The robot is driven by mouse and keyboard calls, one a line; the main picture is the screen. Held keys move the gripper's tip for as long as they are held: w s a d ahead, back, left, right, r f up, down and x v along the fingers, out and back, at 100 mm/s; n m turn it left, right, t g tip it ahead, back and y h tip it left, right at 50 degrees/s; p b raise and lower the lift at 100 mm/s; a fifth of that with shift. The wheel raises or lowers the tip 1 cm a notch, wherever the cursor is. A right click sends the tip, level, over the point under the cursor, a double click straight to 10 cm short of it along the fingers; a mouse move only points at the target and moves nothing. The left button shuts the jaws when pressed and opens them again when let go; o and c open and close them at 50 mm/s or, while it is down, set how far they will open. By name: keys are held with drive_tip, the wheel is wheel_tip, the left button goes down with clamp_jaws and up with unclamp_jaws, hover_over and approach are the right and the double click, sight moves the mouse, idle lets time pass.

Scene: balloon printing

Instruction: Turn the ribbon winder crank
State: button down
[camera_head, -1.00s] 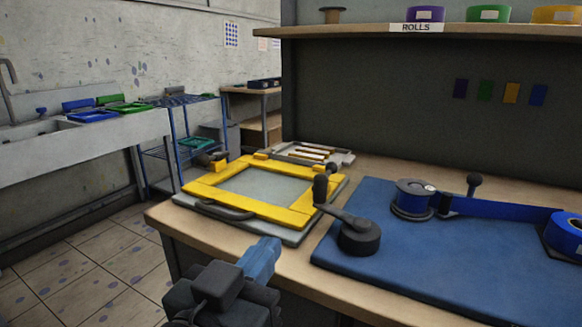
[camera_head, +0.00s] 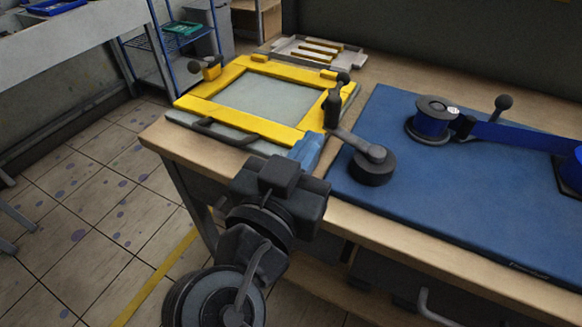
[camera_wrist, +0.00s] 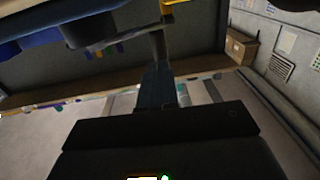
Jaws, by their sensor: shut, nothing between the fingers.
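The crank has a round dark base (camera_head: 372,170) on the front left of the blue mat (camera_head: 455,220). Its arm slopes out to the left and ends in an upright black handle (camera_head: 332,108). Behind it stands the winder spool (camera_head: 433,122), with blue ribbon (camera_head: 520,135) running right to a blue roll (camera_head: 572,170). My gripper (camera_head: 309,148), with blue fingers, is shut and empty at the table's front edge, just left of and nearer than the handle. Its fingers (camera_wrist: 156,88) also show in the wrist view, pointing up toward a dark post that looks like the handle; contact cannot be told.
A yellow printing frame (camera_head: 205,105) lies left of the crank, close behind my gripper. A tray with yellow-topped bars (camera_head: 305,52) sits at the back. A second small knob (camera_head: 503,104) stands beyond the ribbon. Floor is open in front left.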

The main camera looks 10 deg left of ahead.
sight(329, 116)
drive_tip(key=x, duration=0.5)
drive_tip(key=shift+d+p, duration=0.1)
drive_tip(key=shift+p, duration=0.25)
drive_tip(key=shift+w+f+b, duration=0.1)
drive_tip(key=shift+w+b, duration=0.05)
drive_tip(key=shift+b, duration=0.25)
drive_tip(key=shift+w+b, duration=0.2)
drive_tip(key=shift+b, duration=0.2)
